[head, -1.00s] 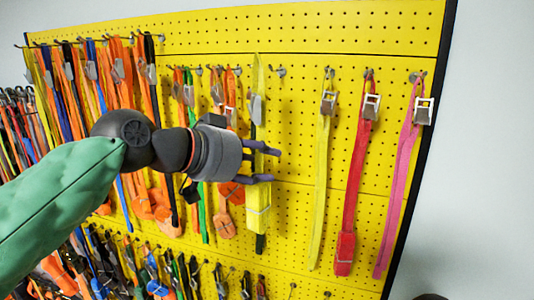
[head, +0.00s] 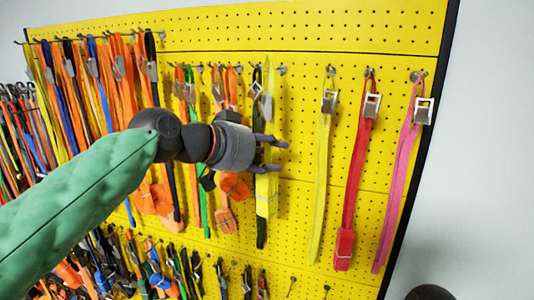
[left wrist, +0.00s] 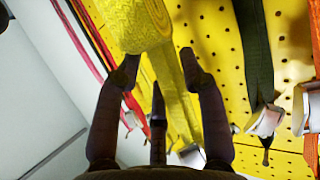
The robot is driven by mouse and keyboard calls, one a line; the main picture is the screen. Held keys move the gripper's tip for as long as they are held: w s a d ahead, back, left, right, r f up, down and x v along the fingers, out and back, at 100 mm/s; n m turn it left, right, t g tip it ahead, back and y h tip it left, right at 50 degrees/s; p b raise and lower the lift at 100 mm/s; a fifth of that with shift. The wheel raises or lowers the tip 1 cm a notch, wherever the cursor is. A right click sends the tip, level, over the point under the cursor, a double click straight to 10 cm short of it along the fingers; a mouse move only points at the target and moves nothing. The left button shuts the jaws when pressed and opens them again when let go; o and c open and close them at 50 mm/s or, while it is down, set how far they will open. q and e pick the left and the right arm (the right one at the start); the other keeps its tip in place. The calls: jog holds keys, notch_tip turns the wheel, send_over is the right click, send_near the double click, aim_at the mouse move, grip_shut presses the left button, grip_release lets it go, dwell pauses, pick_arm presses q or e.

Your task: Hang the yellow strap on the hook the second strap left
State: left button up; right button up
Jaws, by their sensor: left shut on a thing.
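My left gripper (head: 278,155) is shut on a yellow strap (head: 266,192), which stands upright in front of the pegboard. Its folded bundle is just below the fingers and its thin upper end rises to about hook height. I cannot tell whether that end touches a hook. A bare hook (head: 281,70) is just right of the strap's top. In the left wrist view the yellow strap (left wrist: 140,22) passes between the fingers (left wrist: 158,72). A dark strap (head: 261,228) hangs behind and slightly left of it. My right gripper is out of view.
Right of the bare hook hang a yellow-green strap (head: 320,180), a red strap (head: 353,190) and a pink strap (head: 398,185). Orange and green straps crowd the left, with a row of straps below. The yellow pegboard (head: 300,35) has clear space between the held strap and the yellow-green one.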

pick_arm(q)
jog(key=shift+w+d+f+p, duration=0.1)
jog(key=shift+w+d+p, duration=0.1)
jog(key=shift+w, duration=0.35)
jog(key=shift+w+d+r+p, duration=0.15)
jog(key=shift+w+p, duration=0.1)
jog(key=shift+w, duration=0.3)
jog(key=shift+w+d+f+p, duration=0.15)
jog(key=shift+w+p, duration=0.05)
jog(key=shift+w, duration=0.35)
jog(key=shift+w+d+f+b, duration=0.25)
jog(key=shift+w+f+b, duration=0.25)
jog(key=shift+w+f, duration=0.25)
jog(key=shift+f, duration=0.2)
jog(key=o, duration=1.3)
jog(key=shift+s, duration=0.1)
jog(key=shift+r, duration=0.1)
